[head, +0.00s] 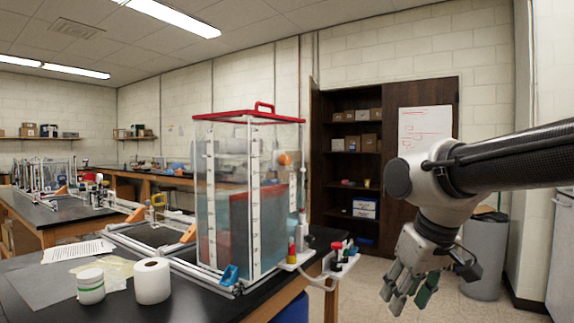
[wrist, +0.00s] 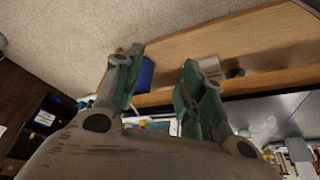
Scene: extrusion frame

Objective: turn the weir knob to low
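A clear tank (head: 250,200) with a red lid and bluish water stands on the black bench at the centre of the head view. A round orange part (head: 284,158) shows on its upper right side. Small red and yellow fittings (head: 291,250) sit low at its right corner, and more red-topped ones (head: 336,250) stand on a white bracket. I cannot tell which of these is the weir knob, nor read its setting. My gripper (head: 406,297) hangs right of the tank, clear of it, fingers downward. In the wrist view my gripper (wrist: 163,68) has its fingers apart, nothing between them.
A white roll (head: 152,281), a lidded white jar (head: 91,286) and papers (head: 78,251) lie on the bench left of the tank. A grey bin (head: 485,255) and a dark cabinet (head: 345,150) stand behind. Open floor lies between bench and cabinet.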

